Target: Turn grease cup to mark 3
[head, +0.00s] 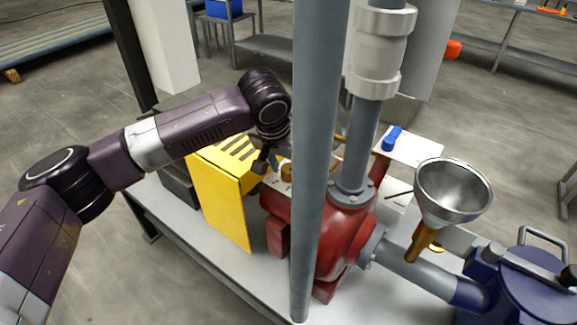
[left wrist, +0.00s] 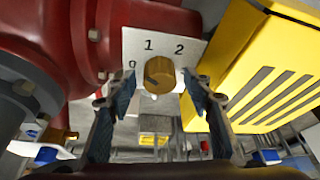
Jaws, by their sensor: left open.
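The grease cup is a round brass knob (left wrist: 160,74) in front of a pale plate (left wrist: 133,45) with the marks 0, 1 and 2. Mark 3 is not visible; the right-hand finger covers part of that side. A small dark mark shows on the knob's lower left, too small to read surely. My left gripper (left wrist: 161,92) is open, one finger on each side of the knob, with gaps visible. In the head view my left gripper (head: 268,162) is beside the brass cup (head: 287,172), partly behind the grey post. My right gripper is not in view.
A grey post (head: 312,160) stands in front of the red pump body (head: 345,235). A yellow ribbed housing (head: 222,198) is close to the gripper. A metal funnel (head: 452,192) and a blue vessel (head: 525,290) stand at the right. The bench front (head: 240,270) is bare.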

